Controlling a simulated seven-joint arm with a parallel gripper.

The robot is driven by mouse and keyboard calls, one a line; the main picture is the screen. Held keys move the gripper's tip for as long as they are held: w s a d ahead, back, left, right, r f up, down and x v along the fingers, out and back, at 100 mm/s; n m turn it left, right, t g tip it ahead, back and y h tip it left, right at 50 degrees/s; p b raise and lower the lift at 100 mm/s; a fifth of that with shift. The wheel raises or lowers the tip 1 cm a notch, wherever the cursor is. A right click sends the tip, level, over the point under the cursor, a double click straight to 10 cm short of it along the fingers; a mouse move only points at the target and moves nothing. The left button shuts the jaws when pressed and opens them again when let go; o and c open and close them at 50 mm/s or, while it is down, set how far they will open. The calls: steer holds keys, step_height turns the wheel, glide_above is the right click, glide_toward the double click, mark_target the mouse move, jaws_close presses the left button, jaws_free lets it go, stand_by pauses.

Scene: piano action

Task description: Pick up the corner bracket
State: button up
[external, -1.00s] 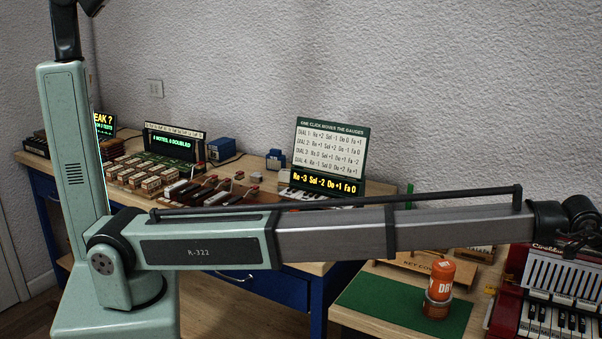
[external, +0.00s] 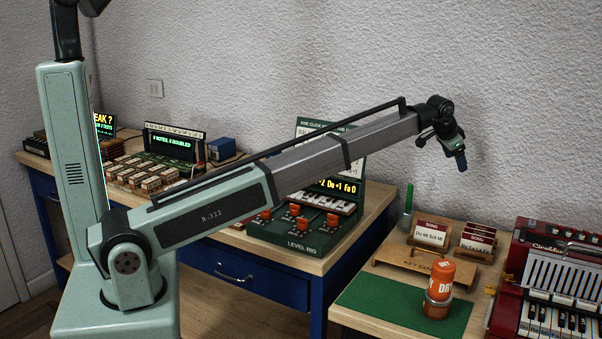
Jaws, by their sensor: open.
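I cannot make out a corner bracket for certain in the external view. A small brass-coloured piece (external: 508,278) shows at the left edge of the red accordion, too small to identify. My gripper (external: 461,163) is raised in the air at the right, in front of the wall and above the right-hand table. It points downward, is open and appears empty. It is well apart from everything on the tables.
An orange canister (external: 439,284) stands on a green mat (external: 378,296). A wooden card stand (external: 415,261) is behind it, with a green upright rod (external: 408,198) nearby. The red accordion (external: 517,258) fills the right. The level rig (external: 302,240) stands on the blue bench.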

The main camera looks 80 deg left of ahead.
steer(key=s+a+f+n+g, duration=0.2)
steer(key=s+a+n+g, duration=0.25)
steer(key=s+a, duration=2.3)
steer(key=s+a+n+g+h, duration=0.1)
steer(key=s+a+n, duration=0.1)
steer(key=s+a, duration=0.5)
steer(key=s+a+f+n+h, duration=0.1)
steer(key=s+a+n, duration=0.15)
steer(key=s, duration=0.95)
steer(key=s+a+n+g, duration=0.1)
steer(key=s+a, duration=0.5)
steer(key=s, duration=0.3)
step_height(320, 180, down, 8)
steer(key=shift+d, duration=0.15)
steer(key=shift+s+d+f, duration=0.15)
steer(key=shift+f, duration=0.7)
steer(key=shift+s+d+f, duration=0.1)
steer(key=shift+d+f, duration=0.05)
steer(key=shift+f, duration=0.75)
steer(key=shift+s+d+f, duration=0.15)
steer(key=shift+f, duration=0.7)
steer(key=c, duration=1.1)
